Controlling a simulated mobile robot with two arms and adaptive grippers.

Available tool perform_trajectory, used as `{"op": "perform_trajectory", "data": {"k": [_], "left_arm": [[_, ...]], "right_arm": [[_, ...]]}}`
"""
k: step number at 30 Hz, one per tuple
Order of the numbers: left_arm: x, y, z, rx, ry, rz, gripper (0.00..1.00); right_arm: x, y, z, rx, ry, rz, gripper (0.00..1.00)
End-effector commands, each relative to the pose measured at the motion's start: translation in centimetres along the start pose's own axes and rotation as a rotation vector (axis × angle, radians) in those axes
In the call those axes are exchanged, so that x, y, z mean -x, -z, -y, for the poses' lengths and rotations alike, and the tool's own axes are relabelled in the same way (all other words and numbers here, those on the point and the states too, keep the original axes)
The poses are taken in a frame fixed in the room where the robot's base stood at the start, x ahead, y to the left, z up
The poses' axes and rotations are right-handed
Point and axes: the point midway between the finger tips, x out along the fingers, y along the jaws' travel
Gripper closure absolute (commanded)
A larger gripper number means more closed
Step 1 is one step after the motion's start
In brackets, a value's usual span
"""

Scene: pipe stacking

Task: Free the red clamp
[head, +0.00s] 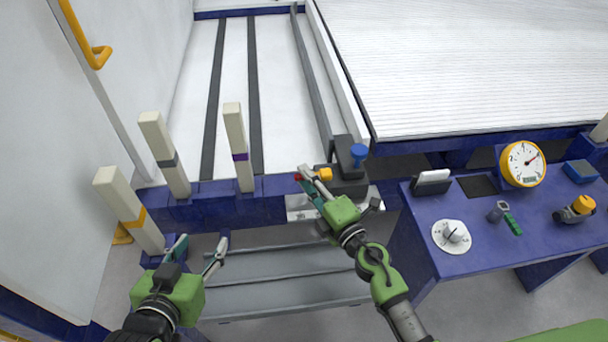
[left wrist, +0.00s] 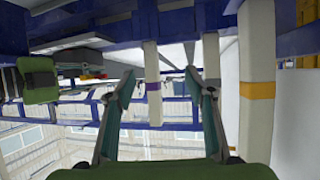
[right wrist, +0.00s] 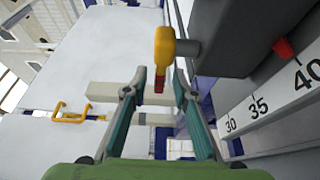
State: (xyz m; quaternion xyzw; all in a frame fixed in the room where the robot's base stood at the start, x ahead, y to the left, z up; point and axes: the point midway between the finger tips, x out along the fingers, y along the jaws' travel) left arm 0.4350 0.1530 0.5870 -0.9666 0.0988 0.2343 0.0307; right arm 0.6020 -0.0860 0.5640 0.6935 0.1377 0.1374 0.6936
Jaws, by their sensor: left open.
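A dark grey clamp block (head: 345,180) stands on the blue rail with an orange-yellow lever (head: 325,174) and a blue knob (head: 358,152). In the right wrist view, the lever (right wrist: 164,45) hangs from a grey pin and ends in a red tip (right wrist: 159,85). My right gripper (right wrist: 160,78) has its fingers apart on either side of the red tip; contact cannot be told. A red piece (right wrist: 283,48) also sits under the block by the scale. My left gripper (head: 202,242) is open and empty, in front of the rail near the left posts.
White posts with grey (head: 166,150), purple (head: 238,150) and yellow (head: 130,210) bands stand along the left of the rail. A blue desk (head: 480,255) with a gauge (head: 522,164) and dial (head: 451,236) is at right. Grey rails lie below, between the arms.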

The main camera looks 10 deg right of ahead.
Motion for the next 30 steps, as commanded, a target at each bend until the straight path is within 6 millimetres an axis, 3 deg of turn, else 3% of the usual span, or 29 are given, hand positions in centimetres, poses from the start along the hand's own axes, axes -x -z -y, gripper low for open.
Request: {"op": "perform_trajectory", "data": {"k": [5,14,17,27,30], "left_arm": [[-0.1,0.3,-0.1,0.0,-0.001,-0.014,0.51],[-0.1,0.3,-0.1,0.0,-0.002,-0.015,0.51],[-0.1,0.3,-0.1,0.0,-0.002,-0.015,0.51],[-0.1,0.4,-0.1,0.0,-0.002,-0.023,0.51],[-0.2,1.3,-0.1,0.0,-0.003,-0.062,0.51]], "right_arm": [[-1.3,0.1,0.0,0.0,0.0,-0.001,0.74],[-1.4,0.1,0.0,0.0,0.001,-0.001,0.74],[-1.4,0.1,0.0,0.0,0.001,-0.001,1.0],[-1.3,0.0,0.1,0.003,0.002,-0.015,1.0],[-1.2,0.0,0.2,0.003,0.002,-0.041,1.0]]}}
